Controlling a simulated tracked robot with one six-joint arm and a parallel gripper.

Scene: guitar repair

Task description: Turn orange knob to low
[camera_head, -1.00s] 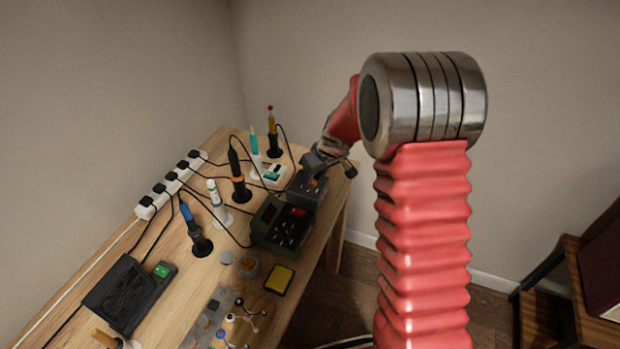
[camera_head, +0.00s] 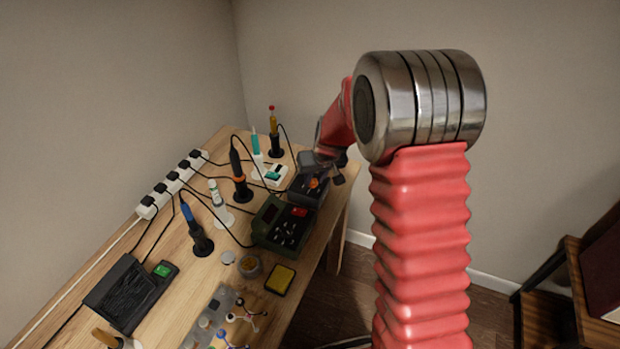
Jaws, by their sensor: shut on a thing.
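The orange knob (camera_head: 314,183) shows as a small orange spot on top of a dark grey box (camera_head: 306,194) near the right edge of the workbench. My gripper (camera_head: 325,174) reaches down over this box from behind and is shut on the orange knob. One dark finger lies to the left of the knob and one to the right. The fingers partly cover the knob, and its pointer and any setting marks are too small to read.
A green station (camera_head: 284,224) sits just in front of the grey box. A white-and-teal unit (camera_head: 270,174) and upright irons stand behind and left. Cables cross the bench (camera_head: 170,262). A yellow sponge tray (camera_head: 281,279) lies near the front edge.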

